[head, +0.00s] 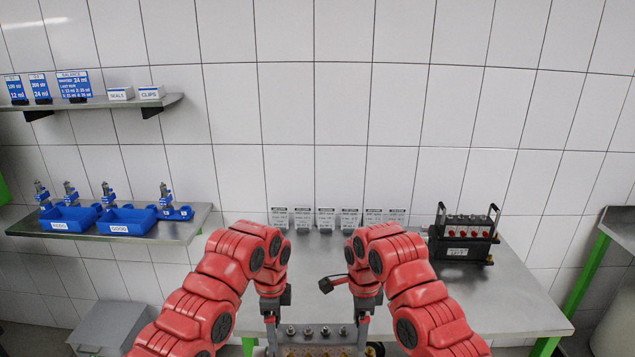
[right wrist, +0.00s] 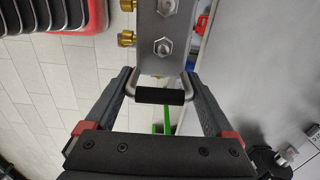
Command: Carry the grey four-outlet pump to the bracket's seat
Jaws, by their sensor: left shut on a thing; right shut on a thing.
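The grey pump (head: 304,331) is at the bottom edge of the head view, in front of the bench, with its lower part cut off. A row of fittings runs along its top, with brass ones below. My left gripper (head: 270,320) is shut at its left end. My right gripper (head: 362,322) is shut at its right end. In the right wrist view, the pump's grey end plate (right wrist: 165,25) has a metal handle with a black grip (right wrist: 160,96) between the fingers of my right gripper (right wrist: 160,84). I cannot make out the bracket's seat.
A black unit with red fittings (head: 466,231) stands on the steel bench (head: 500,300) at right. Several labelled cards (head: 326,218) line the back. A black plug on a cable (head: 326,285) lies between my arms. Blue trays (head: 127,221) sit on the left shelf.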

